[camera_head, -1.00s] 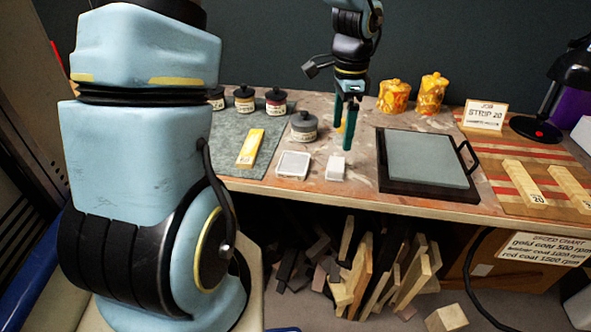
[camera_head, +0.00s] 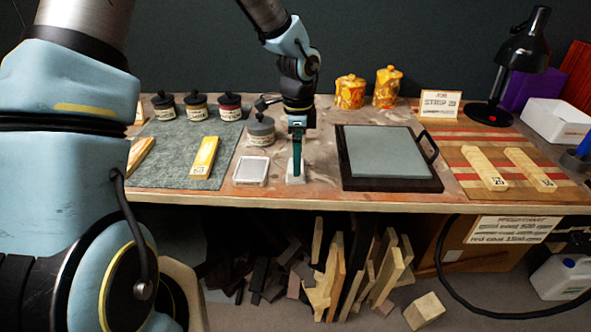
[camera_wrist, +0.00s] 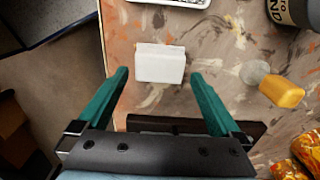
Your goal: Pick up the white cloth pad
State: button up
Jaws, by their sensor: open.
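The white cloth pad (camera_wrist: 160,64) is a small white block lying on the marbled bench top. In the head view the pad (camera_head: 295,180) is near the bench's front edge, partly hidden by my fingers. My gripper (camera_wrist: 158,84) is open and empty, with its two green fingers spread wider than the pad. In the wrist view the pad lies just beyond the fingertips, between their lines. In the head view my gripper (camera_head: 297,170) points down over the pad; I cannot tell whether it touches it.
A white-framed tray (camera_head: 251,171) lies left of the pad. A dark tray with a grey plate (camera_head: 385,153) lies to the right. An amber-handled tool (camera_wrist: 280,90) lies near the pad. The bench's front edge is close.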

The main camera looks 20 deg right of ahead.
aim_at(291, 179)
jog(key=shift+a+f, duration=0.2)
jog(key=shift+f, duration=1.55)
jog(key=c, duration=1.1)
jog(key=shift+r, duration=0.1)
